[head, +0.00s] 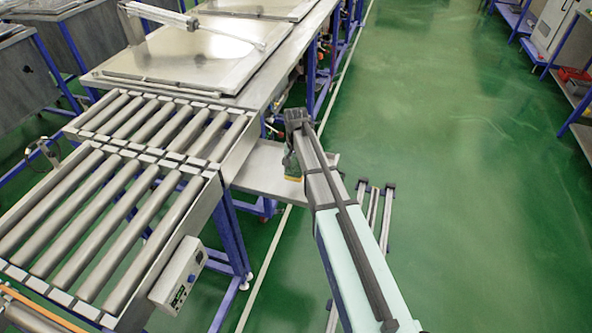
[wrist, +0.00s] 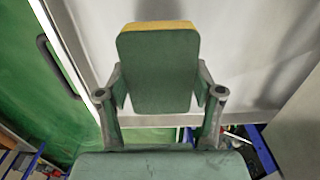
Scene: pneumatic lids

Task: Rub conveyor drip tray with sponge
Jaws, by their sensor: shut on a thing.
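The sponge (wrist: 158,72), dark green with a yellow layer along its far edge, is held between the two fingers of my gripper (wrist: 160,95) in the wrist view. In the head view the sponge (head: 292,172) shows as a small green and yellow patch beside my arm. The drip tray (head: 262,168) is a flat grey metal tray sticking out beside the roller conveyor; my gripper is over it. In the wrist view the tray (wrist: 245,45) fills the area behind the sponge. I cannot tell whether the sponge touches the tray. My arm hides the tray's right part.
The roller conveyor (head: 112,190) stands to the left, with a control box (head: 180,275) on its near side. A metal-topped table (head: 190,58) lies behind it. The green floor (head: 460,190) to the right is open. Shelving (head: 575,95) stands at the far right.

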